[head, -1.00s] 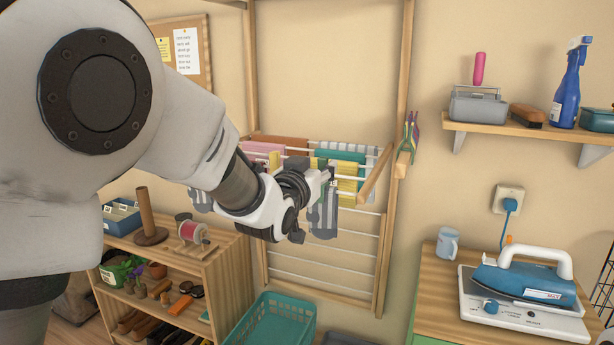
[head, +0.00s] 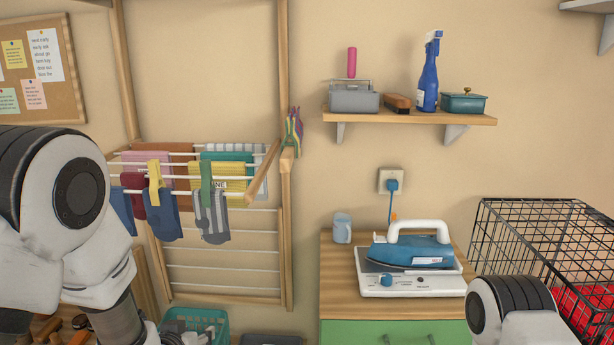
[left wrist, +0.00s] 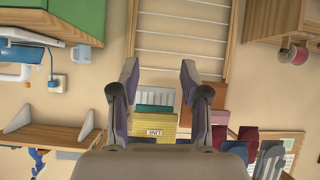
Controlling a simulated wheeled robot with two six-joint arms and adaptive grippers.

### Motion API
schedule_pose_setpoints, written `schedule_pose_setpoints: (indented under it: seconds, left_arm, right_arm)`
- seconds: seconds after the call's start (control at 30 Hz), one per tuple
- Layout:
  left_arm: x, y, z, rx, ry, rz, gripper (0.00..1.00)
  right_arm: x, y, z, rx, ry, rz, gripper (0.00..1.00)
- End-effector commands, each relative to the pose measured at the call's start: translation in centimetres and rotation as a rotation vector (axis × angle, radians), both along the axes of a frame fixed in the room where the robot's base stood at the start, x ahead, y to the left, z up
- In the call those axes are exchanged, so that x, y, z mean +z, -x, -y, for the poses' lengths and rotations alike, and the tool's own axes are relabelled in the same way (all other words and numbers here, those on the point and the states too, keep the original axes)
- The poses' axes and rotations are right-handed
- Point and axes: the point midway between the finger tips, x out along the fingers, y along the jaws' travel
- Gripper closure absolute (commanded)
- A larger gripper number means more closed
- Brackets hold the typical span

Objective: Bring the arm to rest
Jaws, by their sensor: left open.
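My left arm comes in at the left of the head view. Its gripper (head: 197,332) is low in the picture, in front of the teal basket (head: 180,315), and partly cut off by the lower edge. In the left wrist view, which looks upside down, my left gripper (left wrist: 159,72) is open with nothing between its fingers. The yellow cloth (left wrist: 155,127) shows behind them, apart from the fingers. Part of my right arm (head: 515,312) shows at the lower right of the head view; its gripper is out of the picture.
A wall drying rack (head: 222,293) holds several cloths and socks (head: 212,215). An iron (head: 412,252) stands on a wooden-topped cabinet (head: 340,275) beside a mug (head: 342,228). A black wire crate (head: 540,235) is at the right. A shelf (head: 430,117) hangs above.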

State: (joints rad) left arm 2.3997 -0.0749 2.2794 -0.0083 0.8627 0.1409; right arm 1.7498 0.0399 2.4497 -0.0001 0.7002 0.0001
Motion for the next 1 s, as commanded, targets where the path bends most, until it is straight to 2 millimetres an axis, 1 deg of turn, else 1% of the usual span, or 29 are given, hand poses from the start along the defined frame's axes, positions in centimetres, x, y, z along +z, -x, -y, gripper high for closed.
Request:
schedule_pose_setpoints:
  seconds: [0.03, 0.07, 0.1, 0.17, 0.2, 0.27, 0.3, 0.37, 0.4, 0.5, 0.6, 1.0]
  left_arm:
    - [-4.4, 2.1, -0.3, 0.008, 0.005, -0.098, 0.54]
    - [-6.8, 3.5, -0.5, 0.013, 0.008, -0.154, 0.54]
    - [-9.9, 5.5, -0.7, 0.019, 0.010, -0.230, 0.54]
    - [-14.2, 9.0, -1.1, 0.026, 0.012, -0.346, 0.54]
    - [-16.8, 11.5, -1.3, 0.030, 0.013, -0.423, 0.54]
    - [-20.3, 15.7, -1.6, 0.036, 0.013, -0.544, 0.54]
    - [-22.3, 18.6, -1.8, 0.040, 0.013, -0.621, 0.54]
    - [-24.6, 22.9, -2.0, 0.042, 0.012, -0.732, 0.54]
    - [-25.6, 25.4, -2.1, 0.041, 0.009, -0.796, 0.54]
    - [-26.8, 30.1, -2.3, 0.034, 0.004, -0.916, 0.54]
    - [-26.2, 32.0, -2.3, 0.001, -0.012, -0.978, 0.54]
    - [-26.3, 31.9, -2.3, -0.016, -0.020, -0.983, 0.54]
  right_arm:
    - [0.0, 0.0, 0.0, 0.000, 0.000, 0.000, 0.60]
    - [0.0, 0.0, 0.0, 0.000, 0.000, 0.000, 0.60]
    - [0.0, 0.0, 0.0, 0.000, 0.000, 0.000, 0.60]
    - [0.0, 0.0, 0.0, 0.000, 0.000, 0.000, 0.60]
    - [0.0, 0.0, 0.0, 0.000, 0.000, 0.000, 0.60]
    - [0.0, 0.0, 0.0, 0.000, 0.000, 0.000, 0.60]
    - [0.0, 0.0, 0.0, 0.000, 0.000, 0.000, 0.60]
    - [0.0, 0.0, 0.0, 0.000, 0.000, 0.000, 0.60]
    - [0.0, 0.0, 0.0, 0.000, 0.000, 0.000, 0.60]
    - [0.1, 0.0, 0.0, 0.000, 0.000, 0.000, 0.60]
    - [0.0, 0.0, 0.0, 0.000, 0.000, 0.000, 0.60]
    - [0.0, 0.0, 0.0, 0.000, 0.000, 0.000, 0.60]
